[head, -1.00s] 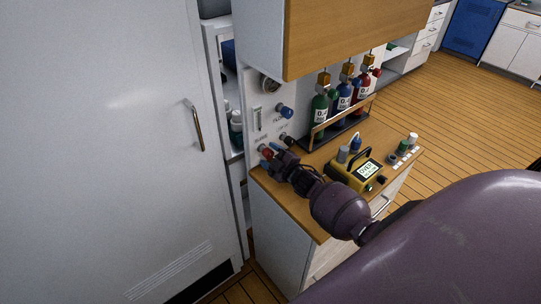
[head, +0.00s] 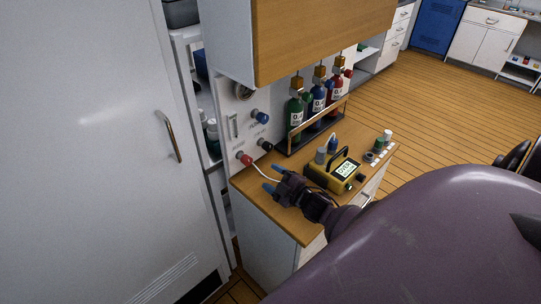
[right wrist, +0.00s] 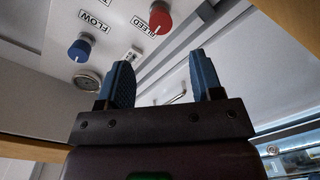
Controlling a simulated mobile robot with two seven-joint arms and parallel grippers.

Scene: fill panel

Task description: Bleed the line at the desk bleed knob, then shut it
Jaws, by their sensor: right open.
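The red bleed knob (head: 245,159) sits low on the white panel above the desk's left end. In the right wrist view the red knob (right wrist: 160,17) has a BLEED label beside it. My right gripper (head: 270,178) is open and empty, just right of and below the red knob, apart from it. Its two blue fingers also show in the right wrist view (right wrist: 161,75) with nothing between them. How far the knob is turned cannot be told. My left gripper is not in view.
A blue FLOW knob (head: 260,117) and a black knob (head: 264,144) share the panel. A yellow meter (head: 335,172) with a lit display stands on the desk (head: 294,222). Racked gas bottles (head: 318,100) stand behind it. A wooden-fronted cabinet (head: 320,40) overhangs the panel.

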